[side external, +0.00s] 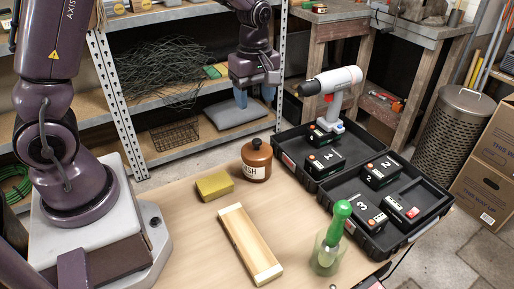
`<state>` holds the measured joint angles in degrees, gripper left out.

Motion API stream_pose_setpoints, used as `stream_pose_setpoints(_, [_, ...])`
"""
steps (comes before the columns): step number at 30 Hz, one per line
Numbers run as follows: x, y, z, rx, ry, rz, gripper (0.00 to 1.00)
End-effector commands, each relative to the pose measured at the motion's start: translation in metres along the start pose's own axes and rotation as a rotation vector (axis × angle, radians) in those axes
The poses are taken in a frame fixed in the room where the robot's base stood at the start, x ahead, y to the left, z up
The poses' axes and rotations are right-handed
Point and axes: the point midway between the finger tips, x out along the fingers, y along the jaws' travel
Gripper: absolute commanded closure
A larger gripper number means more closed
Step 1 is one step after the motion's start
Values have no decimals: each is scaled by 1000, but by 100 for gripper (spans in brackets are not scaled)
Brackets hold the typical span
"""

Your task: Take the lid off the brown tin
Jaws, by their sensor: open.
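The brown tin (257,170) stands upright on the wooden table, left of the black case. Its lid (257,150) is on it, with a small round knob on top. Pale lettering on its front is only partly legible. My gripper (255,97) is above the tin and apart from it, pointing down with bluish fingers. The fingers are spread and nothing shows between them.
A yellow sponge-like block (214,185) lies left of the tin. A green-handled tool stands in a clear cup (325,258). The open black case (372,188) holds several batteries and a drill (332,92).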

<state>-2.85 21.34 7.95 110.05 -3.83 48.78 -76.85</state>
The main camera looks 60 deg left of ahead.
Motion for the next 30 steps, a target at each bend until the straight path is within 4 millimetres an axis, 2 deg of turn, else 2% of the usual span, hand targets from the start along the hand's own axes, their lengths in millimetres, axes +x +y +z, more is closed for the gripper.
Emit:
stream_pose_setpoints(5, [14, -1, 0, -56, -1, -5, 43])
stream_pose_setpoints(13, [64, -1, 0, -53, -1, -6, 43])
stream_pose_setpoints(20, [81, 0, 0, -52, 0, -2, 43])
stream_pose_setpoints(30, [126, 5, 1, -51, -1, -4, 43])
